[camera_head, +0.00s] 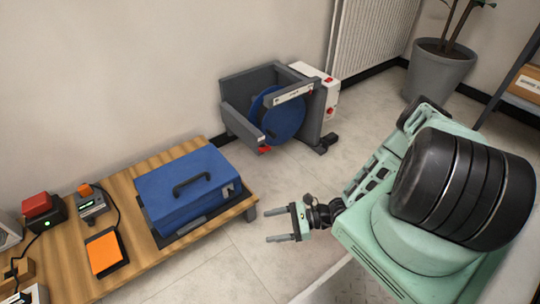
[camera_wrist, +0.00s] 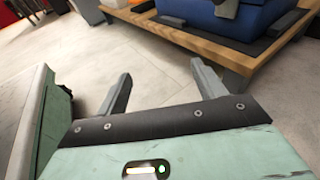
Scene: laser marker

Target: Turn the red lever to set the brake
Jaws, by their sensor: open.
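A grey frame (camera_head: 239,119) holding a blue disc (camera_head: 284,116) stands on the floor by the wall in the head view. A small red part (camera_head: 265,150) sits low on its front left edge and may be the red lever; its shape is too small to make out. A white box (camera_head: 312,72) on the frame's right also carries small red parts. My gripper (camera_head: 278,222) is open and empty above the floor, in front of the frame and apart from it. In the wrist view, both fingers of my gripper (camera_wrist: 161,72) are spread over bare floor.
A wooden table (camera_head: 130,277) at left bears a blue case (camera_head: 187,188), an orange-topped device (camera_head: 105,252) and a red-topped box (camera_head: 38,209). Its corner is close to my gripper. A potted plant (camera_head: 438,72) stands at the back right. Floor between table and frame is clear.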

